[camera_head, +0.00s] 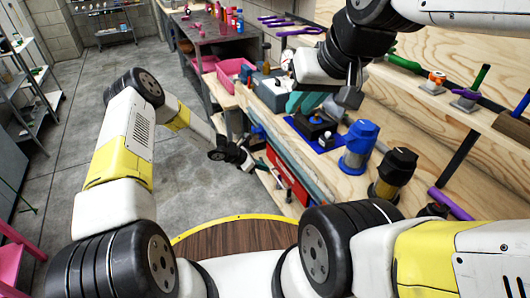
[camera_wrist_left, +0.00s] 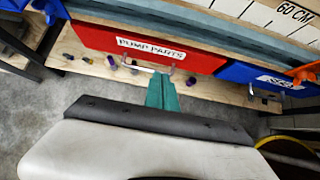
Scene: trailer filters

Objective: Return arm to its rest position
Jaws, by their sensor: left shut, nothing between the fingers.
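My left arm reaches in from the left, and its gripper (camera_head: 258,166) is low beside the front of the workbench (camera_head: 376,112). In the left wrist view, its teal fingers (camera_wrist_left: 162,92) are together, with nothing between them. They are in front of a red drawer (camera_wrist_left: 147,45) labelled "PUMP PARTS"; I cannot tell whether they touch it. My right gripper (camera_head: 305,106) is over the workbench at the upper right, near a black device on a blue mat (camera_head: 318,136). Its teal fingers are partly hidden by the wrist, so its opening is unclear.
A blue cylinder (camera_head: 359,146) and a black-and-yellow one (camera_head: 393,174) stand on the workbench. A blue drawer (camera_wrist_left: 262,78) adjoins the red one. A pink bin (camera_head: 234,71) is farther back. Open concrete floor (camera_head: 192,185) lies left of the workbench.

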